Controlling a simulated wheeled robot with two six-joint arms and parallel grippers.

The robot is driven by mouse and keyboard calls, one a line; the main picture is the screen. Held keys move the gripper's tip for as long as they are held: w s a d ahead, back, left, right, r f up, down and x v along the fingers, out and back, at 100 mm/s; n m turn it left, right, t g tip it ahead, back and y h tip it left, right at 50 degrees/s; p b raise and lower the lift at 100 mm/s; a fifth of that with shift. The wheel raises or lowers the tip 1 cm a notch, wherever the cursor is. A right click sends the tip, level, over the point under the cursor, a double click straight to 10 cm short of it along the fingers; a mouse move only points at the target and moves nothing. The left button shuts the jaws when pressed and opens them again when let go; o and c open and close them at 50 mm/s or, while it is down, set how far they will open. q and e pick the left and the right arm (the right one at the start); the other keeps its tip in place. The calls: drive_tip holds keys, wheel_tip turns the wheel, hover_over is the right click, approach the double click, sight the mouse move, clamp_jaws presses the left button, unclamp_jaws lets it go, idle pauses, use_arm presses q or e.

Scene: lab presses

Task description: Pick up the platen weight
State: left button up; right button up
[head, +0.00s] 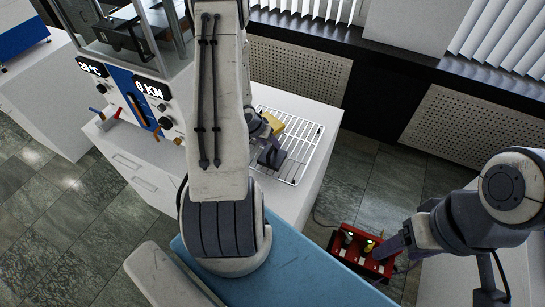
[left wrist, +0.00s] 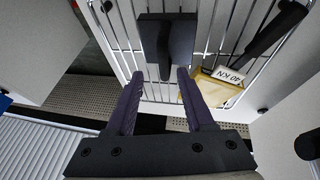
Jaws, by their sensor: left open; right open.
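A dark block with a raised bar-like handle (left wrist: 167,45), which looks like the platen weight, rests on a wire rack (left wrist: 118,28). In the head view the dark shape of the block (head: 272,157) shows on the rack (head: 300,133). My left gripper (left wrist: 158,78) is open and empty. Its two purple fingers point at the block, one on each side of the handle's near end, without visible contact. My left arm hides much of this gripper in the head view. My right gripper (head: 385,251) is open, low at the right, away from the rack.
A yellow piece labelled 40 KN (left wrist: 213,88) lies beside the block, close to the right finger; it also shows in the head view (head: 273,124). A press (head: 146,88) with displays stands left. A red box (head: 360,252) with lit parts is by my right gripper.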

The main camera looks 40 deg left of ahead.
sight(272, 147)
use_arm(q)
drive_tip(key=x, duration=0.5)
drive_tip(key=shift+s+a+f+p, duration=0.1)
drive_tip(key=shift+s+a+p, duration=0.1)
drive_tip(key=shift+p, duration=0.15)
clamp_jaws()
